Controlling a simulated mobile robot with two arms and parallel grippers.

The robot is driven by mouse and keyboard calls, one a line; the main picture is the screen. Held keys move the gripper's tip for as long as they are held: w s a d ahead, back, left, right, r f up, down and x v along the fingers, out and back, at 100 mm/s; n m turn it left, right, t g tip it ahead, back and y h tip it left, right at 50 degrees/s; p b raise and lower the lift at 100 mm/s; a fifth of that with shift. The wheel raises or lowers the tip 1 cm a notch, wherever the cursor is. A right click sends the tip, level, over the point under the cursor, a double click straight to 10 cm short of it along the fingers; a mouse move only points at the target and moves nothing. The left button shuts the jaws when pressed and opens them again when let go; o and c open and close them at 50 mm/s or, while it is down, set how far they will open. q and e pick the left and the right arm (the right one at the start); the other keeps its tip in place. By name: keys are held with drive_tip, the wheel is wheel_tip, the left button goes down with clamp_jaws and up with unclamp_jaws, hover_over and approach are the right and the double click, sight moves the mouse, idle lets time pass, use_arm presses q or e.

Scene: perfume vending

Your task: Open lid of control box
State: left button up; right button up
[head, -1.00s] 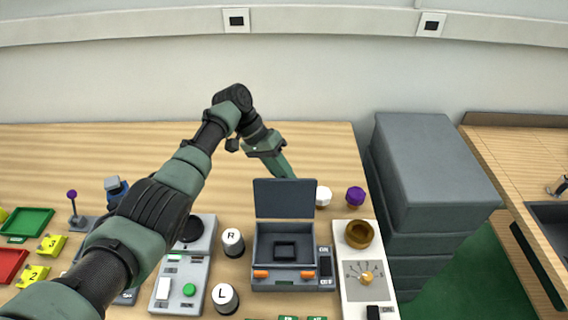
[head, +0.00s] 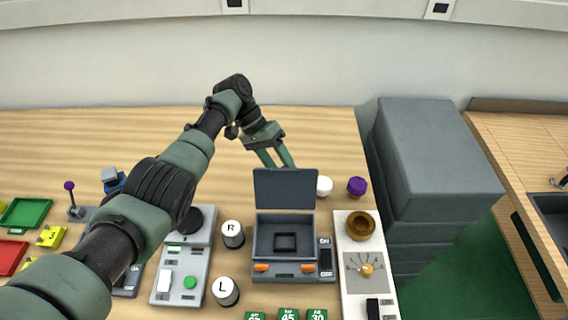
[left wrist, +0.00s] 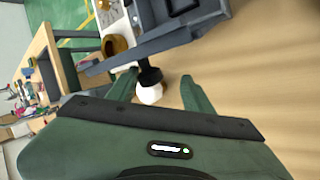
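The grey control box (head: 262,240) stands near the table's right side in the head view. Its dark grey lid (head: 285,190) stands raised at the back, showing the inside and a dark square recess. Two orange latches (head: 261,268) are on its front edge. My left gripper (head: 279,164) is behind the raised lid, its fingers apart; the lid hides their tips. In the left wrist view my left gripper (left wrist: 160,85) is open, with a white-topped knob (left wrist: 149,94) seen between the fingers and the box (left wrist: 185,32) beyond. My right gripper is not in view.
White (head: 323,186) and purple (head: 357,186) caps stand right of the lid. A dial panel with a brass bowl (head: 361,225) is right of the box. R (head: 233,236) and L (head: 225,293) cylinders and a button panel (head: 190,262) are left. The table behind is clear.

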use_arm(q)
drive_tip(key=shift+w+r, duration=0.1)
drive_tip(key=shift+w, duration=0.1)
drive_tip(key=shift+d+r, duration=0.1)
idle(0.4)
drive_tip(key=b+v, duration=0.2)
drive_tip(key=v, duration=0.5)
drive_tip(key=shift+w+a+r+b, duration=0.15)
drive_tip(key=shift+a+r+b, duration=0.1)
drive_tip(key=shift+r+b, duration=0.1)
